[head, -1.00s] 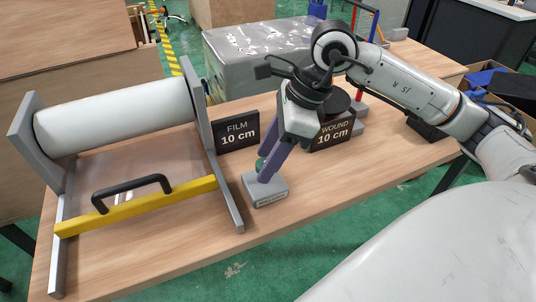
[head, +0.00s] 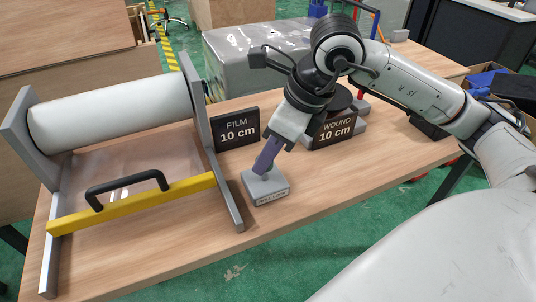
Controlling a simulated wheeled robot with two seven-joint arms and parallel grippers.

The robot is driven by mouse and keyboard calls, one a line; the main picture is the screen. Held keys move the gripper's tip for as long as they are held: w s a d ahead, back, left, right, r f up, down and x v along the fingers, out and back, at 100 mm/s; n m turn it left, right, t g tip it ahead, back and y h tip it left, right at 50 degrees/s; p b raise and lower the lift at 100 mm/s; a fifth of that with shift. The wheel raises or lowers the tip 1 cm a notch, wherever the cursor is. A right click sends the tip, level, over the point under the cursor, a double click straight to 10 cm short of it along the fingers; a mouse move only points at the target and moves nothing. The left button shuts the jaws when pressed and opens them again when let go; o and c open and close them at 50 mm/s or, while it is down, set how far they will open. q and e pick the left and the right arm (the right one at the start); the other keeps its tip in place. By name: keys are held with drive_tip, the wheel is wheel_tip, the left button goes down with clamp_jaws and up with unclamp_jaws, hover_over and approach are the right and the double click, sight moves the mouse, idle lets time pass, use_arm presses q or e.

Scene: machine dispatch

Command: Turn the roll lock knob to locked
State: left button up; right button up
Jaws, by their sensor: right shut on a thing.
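The roll lock is a small grey block (head: 266,186) with a label on its front face, standing on the table right of the film roll frame. Its knob sits on top and is mostly hidden by my right gripper (head: 265,168). The purple fingers of my right gripper point down at the block's top and are shut on the knob. I cannot tell the knob's setting, and the label is too small to read surely. My left gripper is not in view.
A white film roll (head: 110,110) hangs in a grey frame with a yellow bar (head: 135,203) and black handle. Signs reading "FILM 10 cm" (head: 236,130) and "WOUND 10 cm" (head: 334,130) stand behind the block. The table (head: 350,180) is clear to the block's right.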

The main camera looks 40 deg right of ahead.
drive_tip(key=o, duration=1)
drive_tip(key=shift+o, duration=0.2)
drive_tip(key=v, duration=1)
drive_tip(key=shift+p, duration=0.35)
drive_tip(key=shift+s+r, duration=0.1)
